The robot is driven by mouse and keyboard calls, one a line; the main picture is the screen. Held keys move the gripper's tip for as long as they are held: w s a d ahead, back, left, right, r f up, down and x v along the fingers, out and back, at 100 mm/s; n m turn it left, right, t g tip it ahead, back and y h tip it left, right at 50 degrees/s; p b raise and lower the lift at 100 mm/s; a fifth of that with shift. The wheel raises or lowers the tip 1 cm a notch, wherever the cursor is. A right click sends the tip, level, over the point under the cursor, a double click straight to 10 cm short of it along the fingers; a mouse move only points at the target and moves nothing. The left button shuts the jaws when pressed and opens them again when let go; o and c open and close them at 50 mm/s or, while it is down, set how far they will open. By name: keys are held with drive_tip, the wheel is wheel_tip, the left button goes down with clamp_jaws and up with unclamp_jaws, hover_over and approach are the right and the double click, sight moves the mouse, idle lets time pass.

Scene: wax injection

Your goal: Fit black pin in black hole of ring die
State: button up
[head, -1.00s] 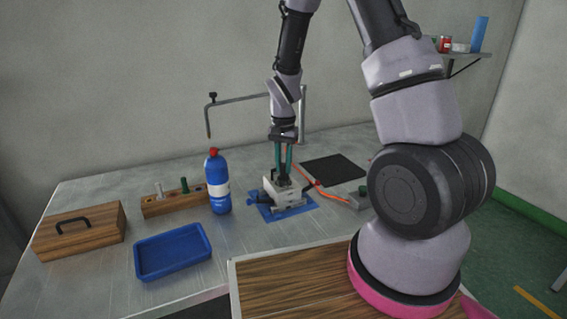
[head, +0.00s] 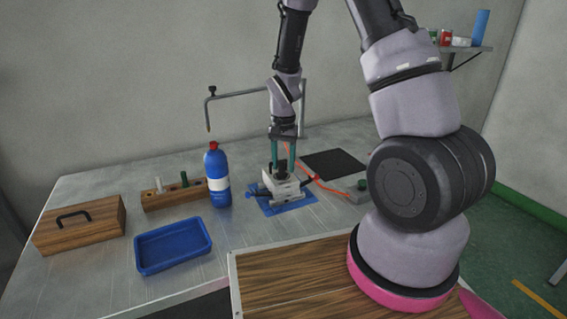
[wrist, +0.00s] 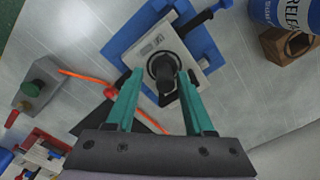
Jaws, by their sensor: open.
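The ring die (head: 284,190) is a pale block with dark side handles on a blue base plate (head: 262,206). It also shows in the wrist view (wrist: 150,47). The black pin (wrist: 169,90) stands up from the dark round opening (wrist: 163,66) on its top; the pin's lower end is hidden, so how deep it sits cannot be told. My gripper (head: 282,166), with teal fingers, is open above the die. In the wrist view my gripper's fingers (wrist: 161,74) lie on either side of the pin with gaps, apart from it.
A blue bottle (head: 217,178) stands left of the die, by a wooden rack (head: 160,202) with a grey and a green pin. A blue tray (head: 173,250) and wooden box (head: 78,230) are further left. A bent metal frame (head: 240,97) rises behind; an orange cable (head: 325,187) runs right.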

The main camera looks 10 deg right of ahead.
drive_tip(key=shift+w+r, duration=0.1)
drive_tip(key=shift+r, duration=0.05)
wheel_tip(320, 180, up, 10)
drive_tip(key=shift+f, duration=0.25)
drive_tip(key=shift+r, duration=0.5)
drive_tip(key=s+d+r+n+t+y, duration=0.1)
drive_tip(key=s+d+r+t, duration=0.15)
drive_tip(key=r, duration=0.55)
drive_tip(key=s+d+r+t, duration=0.1)
drive_tip(key=s+r, duration=0.3)
drive_tip(key=r, duration=0.3)
drive_tip(key=s+d+r+n+t+y, duration=0.1)
drive_tip(key=s+d+r+t, duration=0.1)
drive_tip(key=s+r, duration=0.7)
drive_tip(key=shift+s+d+r+n+t, duration=0.2)
drive_tip(key=shift+s+n+t, duration=0.4)
drive_tip(key=shift+s, duration=1.35)
